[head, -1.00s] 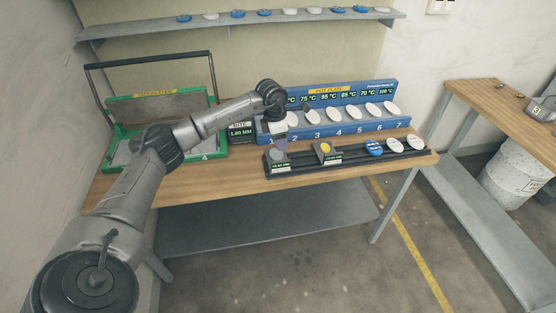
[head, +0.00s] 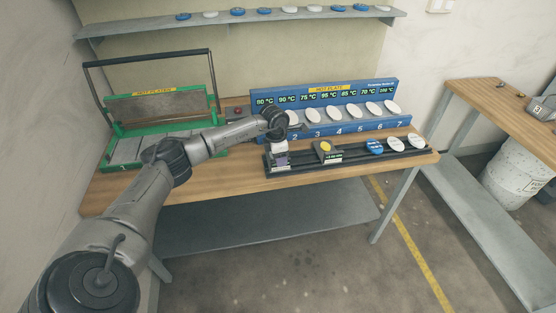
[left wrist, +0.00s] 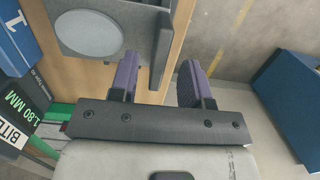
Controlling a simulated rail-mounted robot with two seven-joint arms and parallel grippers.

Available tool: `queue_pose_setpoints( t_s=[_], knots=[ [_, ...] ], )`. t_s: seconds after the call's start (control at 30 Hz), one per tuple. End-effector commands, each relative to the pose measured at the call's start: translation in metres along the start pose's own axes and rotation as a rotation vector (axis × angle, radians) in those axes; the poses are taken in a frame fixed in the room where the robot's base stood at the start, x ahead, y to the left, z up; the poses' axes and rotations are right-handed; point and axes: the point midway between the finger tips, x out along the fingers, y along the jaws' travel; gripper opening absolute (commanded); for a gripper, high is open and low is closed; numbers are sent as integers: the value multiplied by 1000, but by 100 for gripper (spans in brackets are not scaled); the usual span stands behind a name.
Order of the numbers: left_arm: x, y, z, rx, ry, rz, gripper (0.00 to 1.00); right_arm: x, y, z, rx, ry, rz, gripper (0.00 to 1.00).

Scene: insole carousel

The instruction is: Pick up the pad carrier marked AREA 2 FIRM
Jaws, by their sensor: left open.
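Two small carriers stand on the black rack (head: 350,159) at the table's front. The left carrier (head: 281,169) has a pale label and is partly hidden by my gripper. I cannot read AREA 2 FIRM on either. My left gripper (head: 281,158) is open over the left end of the rack, at the left carrier. In the left wrist view, the open purple fingers (left wrist: 157,82) are beside a grey plate with a round disc (left wrist: 90,28). I see nothing gripped. My right gripper is not in view.
Blue and white oval pads (head: 374,147) lie at the rack's right end. A blue hot plate (head: 340,130) with numbered white pads stands behind. A green-framed press (head: 112,160) stands at left. A wall shelf (head: 240,21) holds more pads. A second table (head: 490,95) is at right.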

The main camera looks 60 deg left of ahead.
Motion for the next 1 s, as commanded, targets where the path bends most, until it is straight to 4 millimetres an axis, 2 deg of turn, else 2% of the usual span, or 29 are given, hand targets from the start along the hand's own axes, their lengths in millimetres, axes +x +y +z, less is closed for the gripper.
queue_pose_setpoints(
  t_s=[0.1, 0.23, 0.5, 0.9, 1.0],
  knots=[
    [19, 1, 0, -1, 2, -3, 44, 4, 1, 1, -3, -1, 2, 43],
    [34, 1, 0, -1, 0, -2, 44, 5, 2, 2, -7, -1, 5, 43],
    [38, 2, 0, 0, 0, 0, 44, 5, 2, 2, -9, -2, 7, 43],
    [37, 1, 0, 0, 0, 0, 6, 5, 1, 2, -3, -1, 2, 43],
    [37, 1, 0, 0, 0, 0, 0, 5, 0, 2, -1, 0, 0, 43]
  ],
)
